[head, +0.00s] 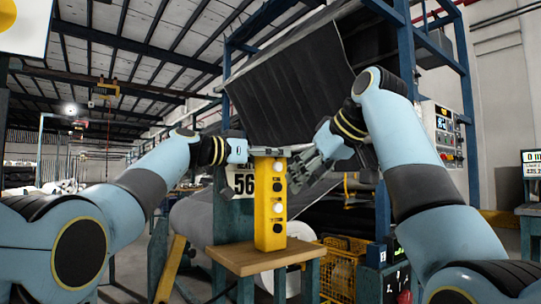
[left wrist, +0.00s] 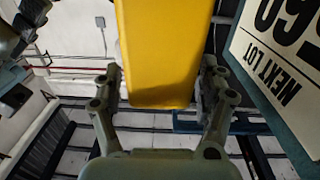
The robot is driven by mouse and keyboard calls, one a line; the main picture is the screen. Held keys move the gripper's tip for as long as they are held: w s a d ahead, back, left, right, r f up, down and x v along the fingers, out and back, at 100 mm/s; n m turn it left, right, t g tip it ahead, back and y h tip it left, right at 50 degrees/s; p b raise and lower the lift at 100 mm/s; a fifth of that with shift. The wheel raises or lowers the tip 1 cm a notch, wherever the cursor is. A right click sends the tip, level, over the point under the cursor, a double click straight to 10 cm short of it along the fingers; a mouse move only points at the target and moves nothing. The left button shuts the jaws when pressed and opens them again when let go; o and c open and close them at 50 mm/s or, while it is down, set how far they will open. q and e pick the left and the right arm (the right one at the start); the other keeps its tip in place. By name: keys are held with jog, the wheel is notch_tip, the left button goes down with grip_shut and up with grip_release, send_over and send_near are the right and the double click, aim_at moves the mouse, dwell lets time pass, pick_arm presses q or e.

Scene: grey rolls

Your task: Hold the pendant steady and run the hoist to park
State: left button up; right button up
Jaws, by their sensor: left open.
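The pendant (head: 270,215) is a tall yellow box with black and white round buttons down its front. It stands upright on a small wooden-topped stand (head: 240,262). My left gripper (head: 268,151) is at the pendant's top end. In the left wrist view the yellow pendant (left wrist: 165,50) lies between the two spread fingers of my left gripper (left wrist: 160,85), with gaps beside it. My right gripper (head: 303,172) is beside the pendant's upper right, angled down toward it; its finger opening is unclear. A small yellow hoist-like unit (head: 107,88) hangs far back at left.
A lot sign (head: 245,184) is behind the pendant; it also shows in the left wrist view (left wrist: 285,75). A large dark roll or belt (head: 295,90) is in a blue frame behind. A yellow basket (head: 338,270) stands lower right. A control panel (head: 446,130) is at right.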

pick_arm(q)
grip_shut()
dwell(0.3)
dwell(0.9)
